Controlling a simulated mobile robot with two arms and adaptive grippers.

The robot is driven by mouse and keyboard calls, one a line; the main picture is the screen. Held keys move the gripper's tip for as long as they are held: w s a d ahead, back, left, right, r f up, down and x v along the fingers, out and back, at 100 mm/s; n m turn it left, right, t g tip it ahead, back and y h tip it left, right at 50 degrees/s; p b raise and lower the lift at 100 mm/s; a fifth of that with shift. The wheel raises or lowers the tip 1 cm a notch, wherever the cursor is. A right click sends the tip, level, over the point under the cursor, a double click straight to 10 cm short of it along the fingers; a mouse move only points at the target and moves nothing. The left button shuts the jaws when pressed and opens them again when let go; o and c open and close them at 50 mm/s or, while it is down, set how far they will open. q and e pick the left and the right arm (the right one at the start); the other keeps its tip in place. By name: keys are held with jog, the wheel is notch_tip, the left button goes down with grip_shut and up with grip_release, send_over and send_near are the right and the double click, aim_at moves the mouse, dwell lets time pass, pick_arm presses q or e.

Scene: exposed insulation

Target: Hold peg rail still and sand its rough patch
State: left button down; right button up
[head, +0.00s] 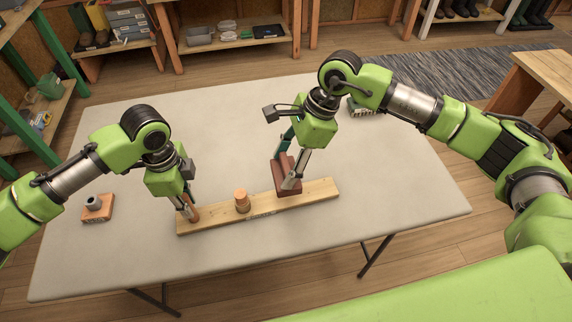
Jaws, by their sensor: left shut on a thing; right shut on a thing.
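The peg rail (222,221) is a pale wooden board lying slantwise on the grey table, with upright pegs. The middle peg (241,201) stands free. My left gripper (188,212) is shut on the left peg (194,213) near the rail's left end. My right gripper (291,183) is shut on a reddish-brown sanding block (282,178), which stands on the rail right of the middle peg. A dark, narrow mark (262,216) shows along the rail's front edge. The surface under the block is hidden, and I cannot make out the rough patch.
A small orange-brown block with a grey ring (98,207) sits at the table's left. A grey-green object (360,108) lies at the back, partly behind my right arm. The table (330,240) is otherwise clear. Shelves and a workbench (540,75) stand beyond.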

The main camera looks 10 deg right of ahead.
pick_arm(q)
jog(key=shift+s+f, duration=0.15)
jog(key=shift+f, duration=0.15)
jog(key=c, duration=1.8)
grip_release()
jog(key=shift+w+r, duration=0.1)
jog(key=shift+w, duration=0.1)
jog(key=shift+r, duration=0.1)
notch_tip(320, 180, up, 12)
jog(key=shift+f, duration=0.1)
